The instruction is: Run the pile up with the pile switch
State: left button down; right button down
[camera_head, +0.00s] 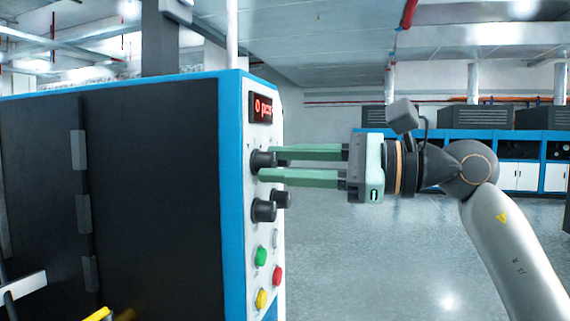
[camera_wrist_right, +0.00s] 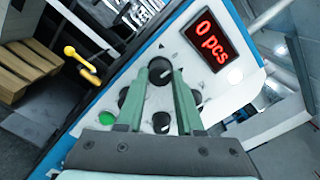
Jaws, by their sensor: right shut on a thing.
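A control panel (camera_head: 260,135) on the blue-edged machine carries several black knobs and coloured buttons. My right gripper (camera_head: 264,167) reaches in from the right, its two green fingers level. The fingertips are shut on the upper black knob (camera_head: 262,159), just below the red display. In the right wrist view this knob (camera_wrist_right: 160,71) lies between the fingertips (camera_wrist_right: 168,73), its white mark showing. Two more black knobs, the lower one (camera_head: 264,211) and a smaller-looking one (camera_head: 282,199), sit below. Labels are too small to read, so which knob is the pile switch cannot be told. My left gripper is out of view.
The red display (camera_wrist_right: 210,41) reads "0 pcs". Green (camera_head: 261,256), red (camera_head: 277,275) and yellow (camera_head: 262,298) buttons sit lower on the panel. A yellow handle (camera_wrist_right: 82,58) and wooden slats (camera_wrist_right: 28,70) show beside the machine. Open floor lies to the right.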

jog(key=shift+n, duration=0.5)
jog(key=c, duration=0.5)
grip_release()
jog(key=shift+c, duration=0.2)
jog(key=shift+d, duration=0.1)
jog(key=shift+s+d, duration=0.1)
jog(key=shift+d, duration=0.15)
pick_arm(q)
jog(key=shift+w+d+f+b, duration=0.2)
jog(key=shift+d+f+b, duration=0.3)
jog(key=shift+b, duration=0.4)
pick_arm(e)
jog(key=v, duration=1.1)
jog(key=shift+d, duration=0.35)
jog(key=shift+s, duration=0.1)
